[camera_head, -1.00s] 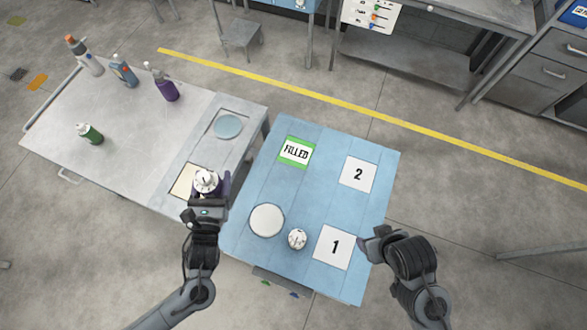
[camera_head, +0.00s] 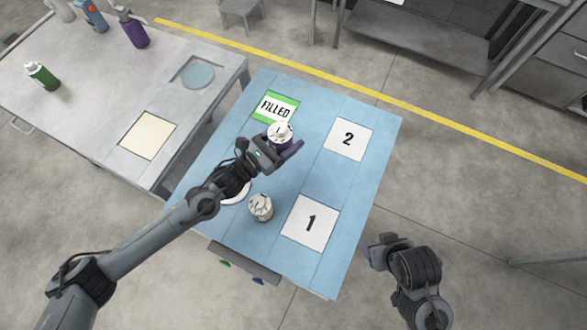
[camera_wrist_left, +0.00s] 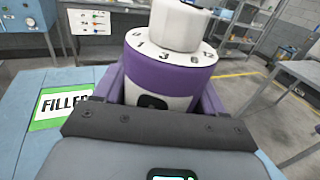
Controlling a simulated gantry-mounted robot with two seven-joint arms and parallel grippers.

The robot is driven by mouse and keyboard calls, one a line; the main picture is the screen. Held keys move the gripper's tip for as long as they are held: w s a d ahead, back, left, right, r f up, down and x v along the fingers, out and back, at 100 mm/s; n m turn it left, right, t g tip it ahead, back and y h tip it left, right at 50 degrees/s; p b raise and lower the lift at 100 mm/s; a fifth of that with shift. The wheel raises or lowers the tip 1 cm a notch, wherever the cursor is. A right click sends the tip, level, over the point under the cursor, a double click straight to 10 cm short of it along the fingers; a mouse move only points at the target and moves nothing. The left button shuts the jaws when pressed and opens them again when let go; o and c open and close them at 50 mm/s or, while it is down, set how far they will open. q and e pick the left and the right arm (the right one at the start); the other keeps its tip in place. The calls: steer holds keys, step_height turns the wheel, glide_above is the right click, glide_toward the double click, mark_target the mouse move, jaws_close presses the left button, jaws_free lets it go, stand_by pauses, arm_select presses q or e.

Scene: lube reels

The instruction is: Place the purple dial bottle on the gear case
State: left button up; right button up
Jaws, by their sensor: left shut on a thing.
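The purple dial bottle (camera_head: 281,132) has a white top with dial marks and a purple band, seen close in the left wrist view (camera_wrist_left: 172,72). My left gripper (camera_head: 284,148) is shut on it and holds it upright over the blue table, near the FILLED sign (camera_head: 276,107). Its base is hidden, so its height above the table is unclear. I cannot tell which thing is the gear case. My right gripper (camera_head: 380,250) is beyond the table's right side, away from the bottle; its finger opening is unclear.
The blue table (camera_head: 315,110) carries mats 1 (camera_head: 311,221) and 2 (camera_head: 348,139), a second dial bottle (camera_head: 260,208) and a round white disc (camera_head: 237,196) partly behind my left arm. The grey table (camera_head: 90,130) at left holds several bottles and an empty cream square (camera_head: 148,136).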

arm_select(q)
steer(key=shift+m+g+h, duration=0.6)
steer(key=shift+m+g, duration=0.1)
steer(key=shift+g, duration=0.2)
steer(key=f+b, duration=0.1)
steer(key=f, duration=0.2)
steer(key=w+d+f+b, duration=0.1)
steer(key=f+b, duration=0.1)
steer(key=f, duration=0.1)
steer(key=d+f+b, duration=0.1)
steer(key=f, duration=0.2)
steer(key=shift+w+f+b, duration=0.3)
steer(key=shift+w+f, duration=0.05)
steer(key=shift+f, duration=0.05)
steer(key=shift+f+b, duration=0.3)
steer(key=shift+f, duration=1.75)
arm_select(e)
step_height(320, 180, down, 7)
steer(key=shift+r, duration=0.2)
arm_select(q)
steer(key=shift+a, duration=0.1)
steer(key=shift+f, duration=0.1)
steer(key=o, duration=1.3)
steer(key=shift+f, duration=0.1)
steer(key=shift+c, duration=0.2)
arm_select(e)
steer(key=shift+d+f, duration=0.1)
steer(key=shift+f, duration=0.1)
